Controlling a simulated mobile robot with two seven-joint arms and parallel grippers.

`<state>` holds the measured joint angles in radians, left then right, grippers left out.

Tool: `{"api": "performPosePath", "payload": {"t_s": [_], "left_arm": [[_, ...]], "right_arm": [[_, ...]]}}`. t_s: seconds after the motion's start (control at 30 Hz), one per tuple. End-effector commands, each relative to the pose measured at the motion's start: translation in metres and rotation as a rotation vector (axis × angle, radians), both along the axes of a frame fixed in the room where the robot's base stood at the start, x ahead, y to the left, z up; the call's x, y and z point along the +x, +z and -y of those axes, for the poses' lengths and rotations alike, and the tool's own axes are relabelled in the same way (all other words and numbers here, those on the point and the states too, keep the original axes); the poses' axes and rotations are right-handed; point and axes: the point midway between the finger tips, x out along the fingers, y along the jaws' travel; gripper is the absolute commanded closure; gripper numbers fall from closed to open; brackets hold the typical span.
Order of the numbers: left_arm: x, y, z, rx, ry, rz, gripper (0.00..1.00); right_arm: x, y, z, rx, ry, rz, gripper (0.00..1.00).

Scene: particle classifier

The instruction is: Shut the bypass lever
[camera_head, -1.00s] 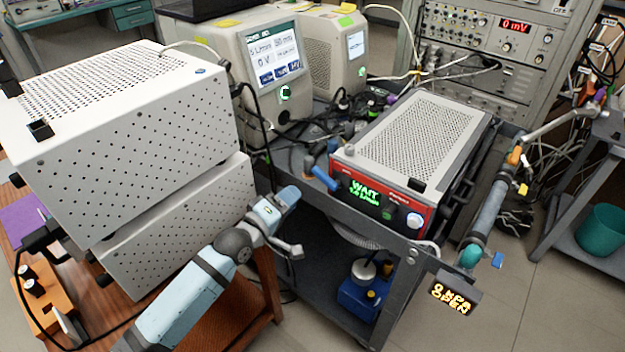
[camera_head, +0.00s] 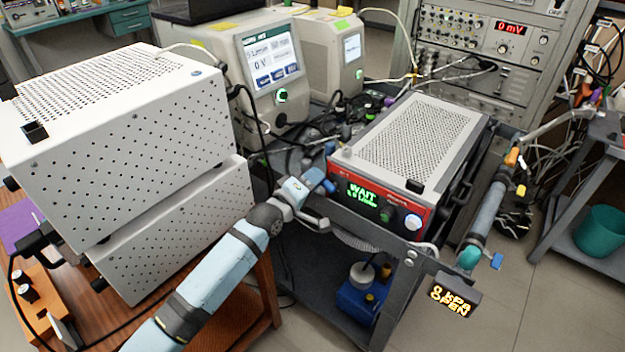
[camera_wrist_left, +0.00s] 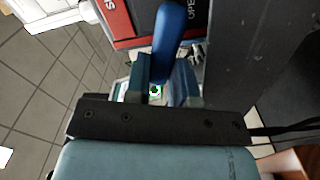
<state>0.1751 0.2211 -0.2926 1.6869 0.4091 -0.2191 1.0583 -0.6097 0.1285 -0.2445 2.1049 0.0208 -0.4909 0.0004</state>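The blue bypass lever (camera_wrist_left: 172,38) shows in the left wrist view, in front of a red panel with partly hidden lettering that reads OPEN on the right. Its lower end lies between the two fingers of my left gripper (camera_wrist_left: 162,78); whether they touch it I cannot tell. In the head view my left gripper (camera_head: 312,183) is at the lever (camera_head: 329,186), by the front left corner of the red-fronted box (camera_head: 345,173), and partly hides it.
Two stacked white perforated boxes (camera_head: 130,140) stand close left of my left arm. The grey cart's front rail (camera_head: 370,225) runs under the red-fronted box. A tube with a teal end (camera_head: 483,225) is at the right. Cables lie behind the lever.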

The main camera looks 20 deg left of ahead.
Motion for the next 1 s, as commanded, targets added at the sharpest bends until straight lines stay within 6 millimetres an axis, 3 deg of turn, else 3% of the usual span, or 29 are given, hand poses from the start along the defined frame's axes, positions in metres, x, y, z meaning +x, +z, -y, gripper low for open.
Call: {"api": "performPosePath", "payload": {"t_s": [0.47, 1.0], "left_arm": [[-0.001, 0.005, 0.001, 0.063, 0.0, 0.023, 1.0], [-0.005, 0.024, 0.013, 0.487, 0.0, 0.176, 1.0]], "right_arm": [[-0.001, 0.009, 0.0, 0.004, -0.002, -0.004, 0.45], [-0.004, 0.03, 0.005, 0.011, -0.025, -0.046, 0.45]]}}
